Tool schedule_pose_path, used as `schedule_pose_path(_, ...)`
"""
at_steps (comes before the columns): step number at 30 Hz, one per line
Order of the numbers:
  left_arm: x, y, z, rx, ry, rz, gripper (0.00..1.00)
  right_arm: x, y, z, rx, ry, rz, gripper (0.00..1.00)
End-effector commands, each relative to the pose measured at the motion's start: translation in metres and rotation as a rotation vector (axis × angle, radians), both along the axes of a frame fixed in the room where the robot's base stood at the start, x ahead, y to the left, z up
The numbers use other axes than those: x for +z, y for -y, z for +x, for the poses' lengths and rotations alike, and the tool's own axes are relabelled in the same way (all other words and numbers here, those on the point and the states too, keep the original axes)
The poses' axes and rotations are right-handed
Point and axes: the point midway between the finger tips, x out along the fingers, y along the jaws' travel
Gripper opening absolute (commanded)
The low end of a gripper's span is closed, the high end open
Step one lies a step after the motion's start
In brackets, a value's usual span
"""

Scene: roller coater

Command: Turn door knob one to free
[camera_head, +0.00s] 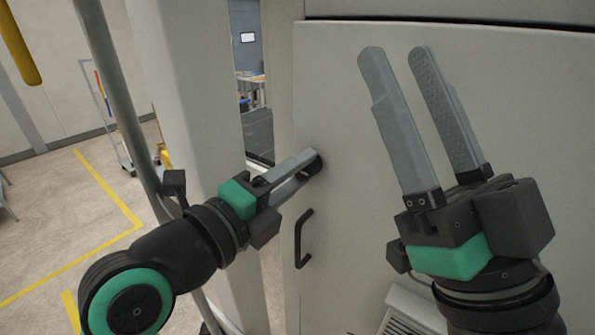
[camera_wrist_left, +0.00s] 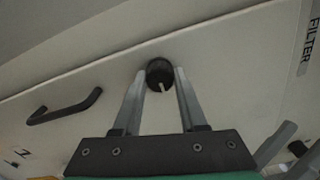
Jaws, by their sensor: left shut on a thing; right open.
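Door knob one is a round black knob (camera_head: 314,164) on the pale cabinet door (camera_head: 345,220), near the door's left edge. In the left wrist view the knob (camera_wrist_left: 159,74) shows a light pointer mark on its face. My left gripper (camera_head: 309,163) has its fingertips at the knob, one on each side. In the left wrist view the fingers (camera_wrist_left: 160,80) are shut on the knob. My right gripper (camera_head: 396,52) is open and empty, raised in front of the door to the right.
A black door handle (camera_head: 303,238) sits just below the knob; it also shows in the left wrist view (camera_wrist_left: 65,108). A label reading FILTER (camera_wrist_left: 308,40) is at the right. A grey post (camera_head: 190,90) stands left of the door. A vent (camera_head: 405,312) is low down.

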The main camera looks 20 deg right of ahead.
Motion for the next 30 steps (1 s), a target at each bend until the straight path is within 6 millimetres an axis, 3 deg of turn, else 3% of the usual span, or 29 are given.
schedule_pose_path(7,0.0,0.0,0.0,0.0,0.001,0.002,0.0,0.0,0.0,0.0,0.0,0.0,0.0,0.5)
schedule_pose_path(8,0.0,0.0,0.0,0.0,0.001,0.002,0.45,0.0,0.0,0.0,0.0,0.0,0.0,0.5)
schedule_pose_path(12,0.0,0.0,0.0,0.0,0.001,0.0,0.7,0.0,0.0,0.0,0.0,0.0,0.0,0.5)
schedule_pose_path(23,-0.001,-0.004,-0.001,0.001,0.001,0.0,0.71,-0.003,0.0,0.0,0.0,0.0,0.0,0.5)
schedule_pose_path(30,-0.004,-0.044,-0.021,0.004,0.005,-0.002,0.71,-0.021,0.0,0.0,0.0,0.0,0.0,0.5)
